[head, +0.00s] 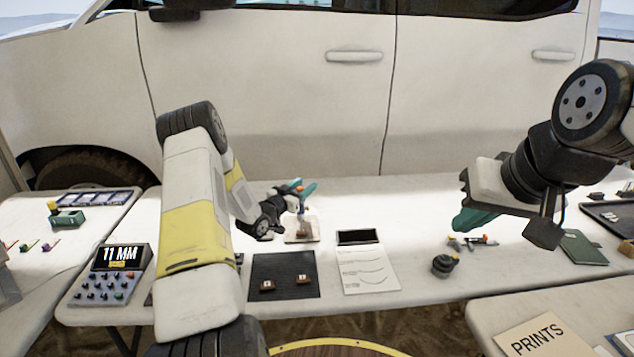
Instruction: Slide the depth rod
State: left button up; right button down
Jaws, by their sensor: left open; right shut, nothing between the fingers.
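My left gripper (301,190) is in the middle of the table, its teal fingers apart above a small pale board (301,238) with a brown piece (304,228) on it. A small orange part shows at the fingers; I cannot tell whether it belongs to the depth rod. I cannot make out the rod itself, and my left arm covers part of the table. A grey console (110,273) at the left has a screen reading "11 MM". My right gripper (468,222) is shut and empty above the right part of the table.
A dark mat (284,265) holds two small brown pieces. A paper sheet (368,270) with drawn curves lies beside it. A dark round object (444,265) and small tools (473,241) lie to the right. A "PRINTS" folder (540,336) is at front right. A white vehicle (290,90) stands behind.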

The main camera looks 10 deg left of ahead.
pick_arm(q)
jog(key=shift+w+d, duration=0.25)
jog(key=shift+w, duration=0.4)
grip_shut()
dwell(1.0)
